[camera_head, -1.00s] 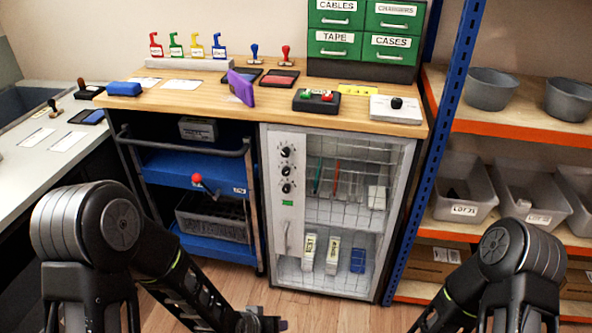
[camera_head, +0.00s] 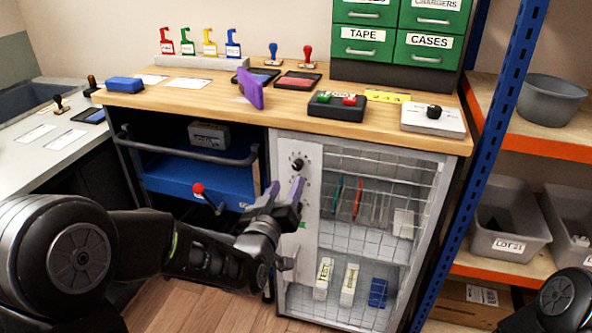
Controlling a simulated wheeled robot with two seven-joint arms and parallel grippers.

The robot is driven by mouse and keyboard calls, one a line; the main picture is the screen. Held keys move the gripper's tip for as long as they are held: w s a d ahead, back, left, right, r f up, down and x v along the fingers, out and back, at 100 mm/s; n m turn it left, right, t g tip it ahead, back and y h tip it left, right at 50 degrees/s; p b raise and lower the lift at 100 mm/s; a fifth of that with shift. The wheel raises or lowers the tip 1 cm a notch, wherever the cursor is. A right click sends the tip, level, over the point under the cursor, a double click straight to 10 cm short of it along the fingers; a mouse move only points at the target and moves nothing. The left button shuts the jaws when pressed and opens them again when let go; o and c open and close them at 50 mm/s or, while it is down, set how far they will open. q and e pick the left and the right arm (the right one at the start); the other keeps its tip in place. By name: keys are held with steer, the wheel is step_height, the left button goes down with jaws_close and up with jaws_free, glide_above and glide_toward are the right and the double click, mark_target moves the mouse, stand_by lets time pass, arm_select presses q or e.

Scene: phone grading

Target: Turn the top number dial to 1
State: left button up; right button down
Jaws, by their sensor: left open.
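The top number dial (camera_head: 298,164) is a black knob ringed by small marks, high on the light panel (camera_head: 313,222) at the left of the cabinet front. Its exact setting is too small to read. My left gripper (camera_head: 286,187) is open and empty, with its purple-tipped fingers pointing up just below the top dial, apart from it. The gripper hides the lower dials. My right gripper is out of view; only part of my right arm shows at the lower right corner.
A blue cart (camera_head: 205,178) with a red-knobbed lever (camera_head: 198,188) stands left of the cabinet. A wire rack (camera_head: 375,195) fills the cabinet's right part. The wooden counter (camera_head: 285,103) holds a purple phone (camera_head: 250,88) and a button box (camera_head: 337,106). A blue post (camera_head: 497,130) stands right.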

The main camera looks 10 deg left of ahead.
mark_target(296, 167)
arm_select(q)
steer(key=w, duration=0.7)
steer(key=shift+w+d, duration=0.15)
steer(key=shift+w, duration=0.15)
jaws_close()
steer(key=shift+b, duration=0.3)
